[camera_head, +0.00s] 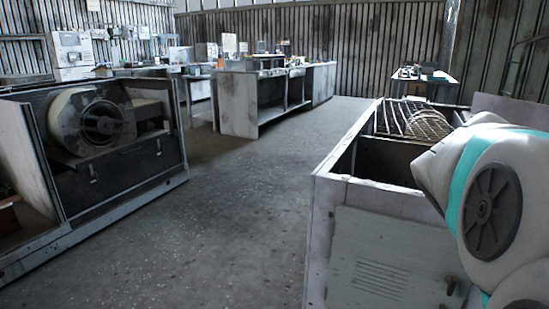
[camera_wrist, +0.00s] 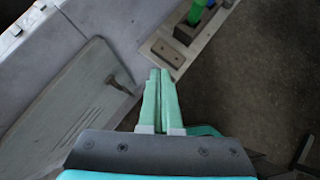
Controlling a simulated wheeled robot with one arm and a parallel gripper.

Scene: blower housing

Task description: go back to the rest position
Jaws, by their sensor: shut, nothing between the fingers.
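My gripper (camera_wrist: 160,77) shows in the wrist view with its two pale green fingers together and nothing between them. It is over a light grey surface, close to a small pale plate (camera_wrist: 168,52) with dark blocks on it. In the head view my white and teal arm is at the right edge, in front of an open-topped grey housing (camera_head: 377,199); my gripper is not visible there.
At the left stands a grey cabinet with a round blower (camera_head: 97,122). Workbenches (camera_head: 239,104) with items are at the back, and a small table (camera_head: 424,78) stands at back right. Bare dark floor (camera_head: 225,215) lies between the left cabinet and the right housing. A green object (camera_wrist: 197,10) shows at the top of the wrist view.

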